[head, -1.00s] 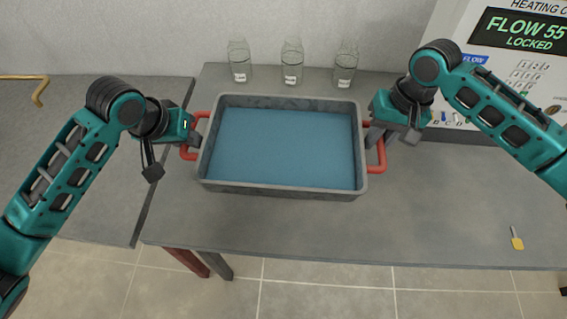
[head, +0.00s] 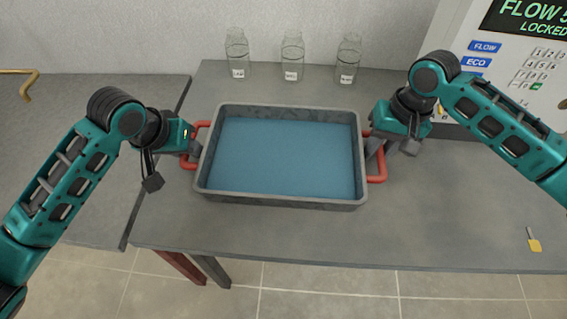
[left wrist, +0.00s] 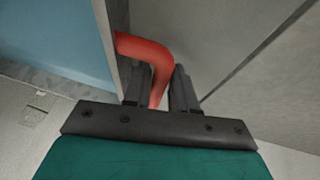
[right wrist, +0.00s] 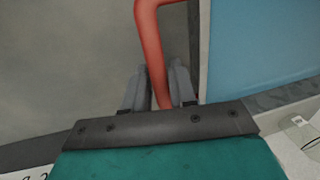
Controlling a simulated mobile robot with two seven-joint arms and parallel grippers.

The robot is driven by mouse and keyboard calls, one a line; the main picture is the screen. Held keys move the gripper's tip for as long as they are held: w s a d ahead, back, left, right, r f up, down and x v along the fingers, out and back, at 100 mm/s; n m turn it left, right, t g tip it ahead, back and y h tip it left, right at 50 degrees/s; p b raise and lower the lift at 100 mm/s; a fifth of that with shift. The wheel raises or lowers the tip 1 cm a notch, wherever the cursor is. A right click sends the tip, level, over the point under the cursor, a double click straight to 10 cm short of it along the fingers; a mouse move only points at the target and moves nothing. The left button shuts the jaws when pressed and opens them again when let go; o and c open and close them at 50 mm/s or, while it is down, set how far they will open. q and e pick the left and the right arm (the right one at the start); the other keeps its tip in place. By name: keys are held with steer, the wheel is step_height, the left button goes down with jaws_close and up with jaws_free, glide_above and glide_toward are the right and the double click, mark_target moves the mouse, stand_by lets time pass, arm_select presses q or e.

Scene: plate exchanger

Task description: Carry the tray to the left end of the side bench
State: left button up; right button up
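The grey tray (head: 280,202) with a blue inside lies level over the main bench and has a red handle at each end. My left gripper (head: 190,147) is at its left handle (head: 187,163). In the left wrist view the red handle (left wrist: 150,50) passes between the closed-in fingers (left wrist: 160,92). My right gripper (head: 376,143) is at the right handle (head: 379,172). In the right wrist view the fingers (right wrist: 158,92) close on that handle (right wrist: 149,40). I cannot tell whether the tray touches the bench top.
Several clear bottles (head: 292,58) stand along the wall behind the tray. A control panel (head: 490,70) is at the back right. A yellow-handled tool (head: 534,243) lies at the right front. Another grey bench (head: 70,150) is at the left, with a brass bar (head: 25,83) on it.

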arm_select(q)
steer(key=o, duration=0.4)
steer(key=shift+c, duration=0.2)
arm_select(e)
steer(key=o, duration=0.4)
steer(key=shift+r, duration=0.1)
steer(key=shift+c, duration=0.2)
arm_select(q)
steer(key=shift+r, duration=0.1)
arm_select(e)
steer(key=shift+r, duration=0.1)
arm_select(q)
steer(key=v, duration=1.2)
arm_select(e)
step_height(320, 180, up, 12)
steer(key=d, duration=0.2)
steer(key=shift+s+f, duration=0.15)
steer(key=shift+f, duration=0.05)
